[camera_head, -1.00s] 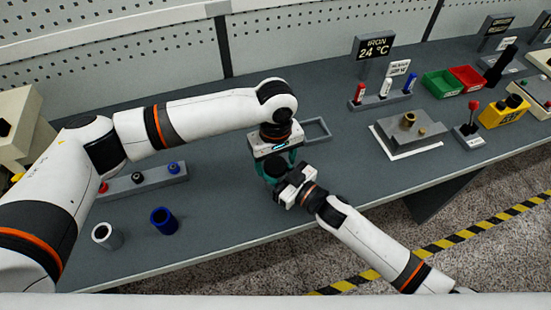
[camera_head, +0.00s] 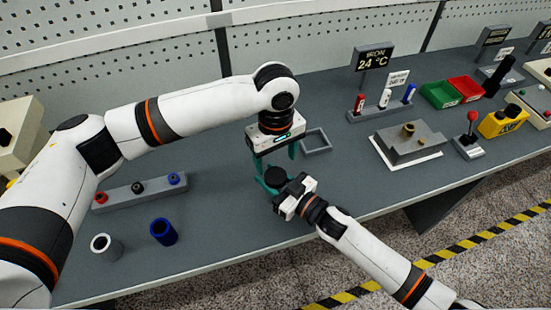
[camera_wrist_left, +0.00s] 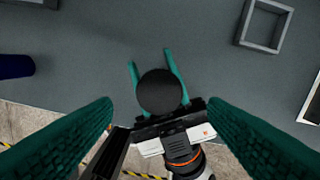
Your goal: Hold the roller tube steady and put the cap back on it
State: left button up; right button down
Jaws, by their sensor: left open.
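A round black cap (camera_head: 276,176) shows below my left gripper, and its top also shows in the left wrist view (camera_wrist_left: 160,92). My left gripper (camera_head: 274,164) is open and empty above it, with its teal fingers (camera_wrist_left: 160,106) spread wide to either side. My right gripper (camera_head: 280,183) comes in from the front right at the cap's level. Its teal fingers (camera_wrist_left: 154,70) pass on both sides beneath the cap, apart, around what the cap covers. The roller tube itself is hidden under the cap and between these fingers, so its seating cannot be seen.
A grey square frame (camera_head: 316,150) lies right of my left gripper. A grey rack (camera_head: 140,190) with small knobs, a blue cup (camera_head: 163,231) and a grey-white cup (camera_head: 106,247) stand at left. A block on a white sheet (camera_head: 408,160) is at right. The table's front edge is close.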

aim_at(275, 175)
pick_arm(q)
jog(key=shift+r+n, duration=1.1)
jog(key=shift+r, duration=0.05)
jog(key=shift+f, duration=4.05)
jog(key=c, duration=1)
jog(key=shift+m, duration=1.7)
jog(key=shift+c, duration=0.3)
